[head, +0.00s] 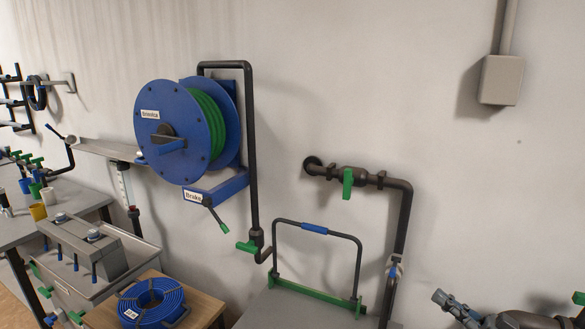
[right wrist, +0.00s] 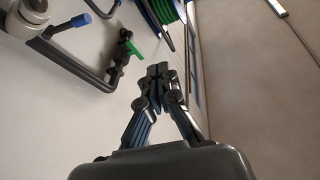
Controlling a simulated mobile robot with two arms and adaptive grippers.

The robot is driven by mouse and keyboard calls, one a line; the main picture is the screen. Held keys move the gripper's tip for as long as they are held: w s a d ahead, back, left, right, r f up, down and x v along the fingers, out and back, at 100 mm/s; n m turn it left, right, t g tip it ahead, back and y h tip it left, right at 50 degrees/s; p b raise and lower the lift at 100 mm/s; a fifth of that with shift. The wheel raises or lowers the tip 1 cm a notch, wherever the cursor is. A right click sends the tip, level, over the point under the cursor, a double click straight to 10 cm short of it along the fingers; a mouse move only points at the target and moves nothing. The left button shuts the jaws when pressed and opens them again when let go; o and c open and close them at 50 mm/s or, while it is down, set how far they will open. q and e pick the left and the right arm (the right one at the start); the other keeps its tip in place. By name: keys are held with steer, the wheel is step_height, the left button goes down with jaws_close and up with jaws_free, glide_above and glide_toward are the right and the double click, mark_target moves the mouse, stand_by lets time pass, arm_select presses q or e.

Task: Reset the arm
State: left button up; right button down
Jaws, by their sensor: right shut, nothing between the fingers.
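My right gripper (head: 440,296) comes in at the lower right corner of the head view, pointing left. In the right wrist view its fingers (right wrist: 163,72) are together with nothing between them. It appears apart from everything around it, in front of the wall. My left gripper is not in the head view.
Left of my right gripper stand a dark wall pipe (head: 402,228) with a green-handled valve (head: 348,184) and a frame with a blue grip (head: 314,229). A blue hose reel (head: 163,130), a blue coil (head: 152,300) and a bench (head: 88,207) are farther left. A grey box (head: 501,80) hangs above.

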steer(key=s+a+f+m+h, duration=0.2)
steer(key=a+f+m+h, duration=0.1)
steer(key=a+f+h, duration=0.35)
steer(key=s+a+f+m+h, duration=0.2)
steer(key=a+f+h, duration=0.3)
steer(key=f, duration=0.3)
steer(key=s+f+g+h, duration=0.25)
steer(key=s+g, duration=0.25)
steer(key=s, duration=0.8)
steer(key=s+f+g+h, duration=0.2)
steer(key=s+f+g, duration=0.25)
steer(key=s, duration=0.85)
step_height(320, 180, down, 30)
steer(key=s+g+b, duration=0.2)
steer(key=b, duration=0.2)
arm_select(q)
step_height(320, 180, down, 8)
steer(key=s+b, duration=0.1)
steer(key=b, duration=0.2)
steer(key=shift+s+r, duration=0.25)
arm_select(e)
steer(key=s+d+f+g, duration=0.1)
steer(key=s+d+f, duration=0.2)
steer(key=s+f, duration=1.3)
step_height(320, 180, down, 3)
steer(key=shift+s+f, duration=0.1)
steer(key=shift+s, duration=0.25)
